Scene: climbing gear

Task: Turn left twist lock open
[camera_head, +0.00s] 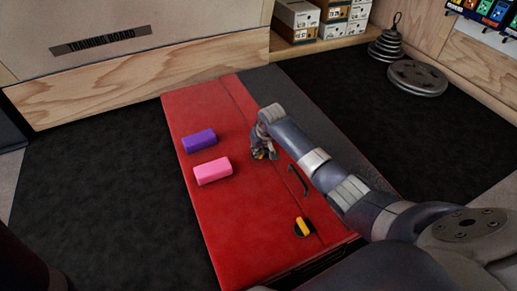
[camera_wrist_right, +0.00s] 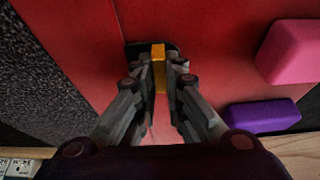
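A red pad-like case (camera_head: 255,245) lies on the floor, with a black handle (camera_head: 298,180) on its lid. One twist lock (camera_head: 303,227), a yellow knob on a black base, is at the near end. The other twist lock, at the far end, is mostly hidden by my right gripper (camera_head: 264,153) in the head view. In the right wrist view its yellow knob (camera_wrist_right: 158,55) stands between the fingertips of my right gripper (camera_wrist_right: 158,68). The fingers are apart on both sides of the knob; firm contact is not visible. My left gripper is not in view.
A purple block (camera_head: 199,140) and a pink block (camera_head: 212,171) lie on the case, left of my right gripper. A wooden board stands behind. Shoe boxes (camera_head: 297,18) and weight plates (camera_head: 417,77) are at the back right. Dark floor (camera_head: 95,185) is clear on the left.

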